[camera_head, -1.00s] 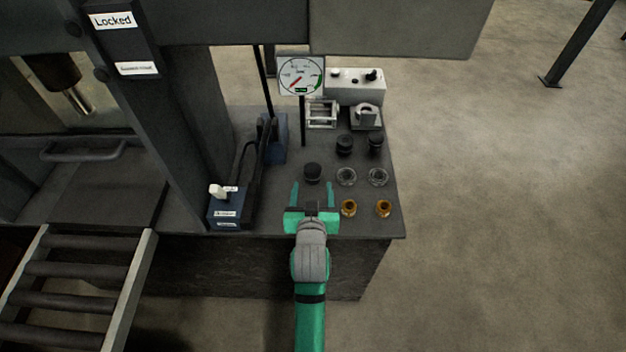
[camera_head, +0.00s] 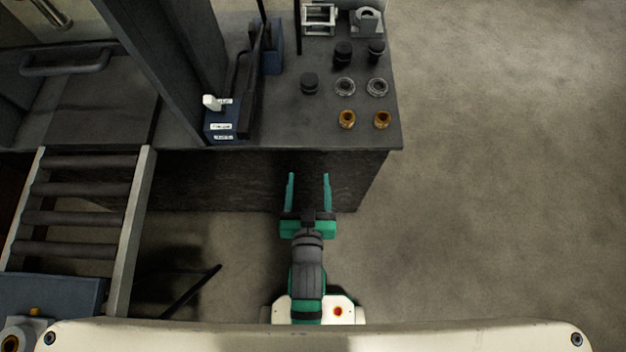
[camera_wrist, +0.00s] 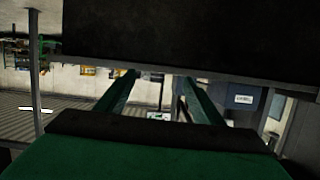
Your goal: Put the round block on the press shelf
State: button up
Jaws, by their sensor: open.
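The press shelf (camera_head: 270,122) is the dark flat top beside the press frame in the head view. A dark round block (camera_head: 309,83) stands on it, left of the rows of small parts. I take this for the task's round block, though two similar dark round pieces (camera_head: 343,53) stand behind it to the right. My gripper (camera_head: 308,176) is open and empty, in front of the shelf's front edge and apart from the block. Its two green fingers also show in the wrist view (camera_wrist: 155,78), with nothing between them.
A blue unit with a white lever (camera_head: 222,122) and the press column (camera_head: 160,60) stand to the left. A roller track (camera_head: 85,190) lies further left. Floor right is clear.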

jog(key=d+f+v, duration=0.1)
jog(key=v, duration=1.7)
jog(key=shift+s+f+t, duration=0.35)
jog(key=shift+t, duration=0.05)
jog(key=shift+d, duration=0.1)
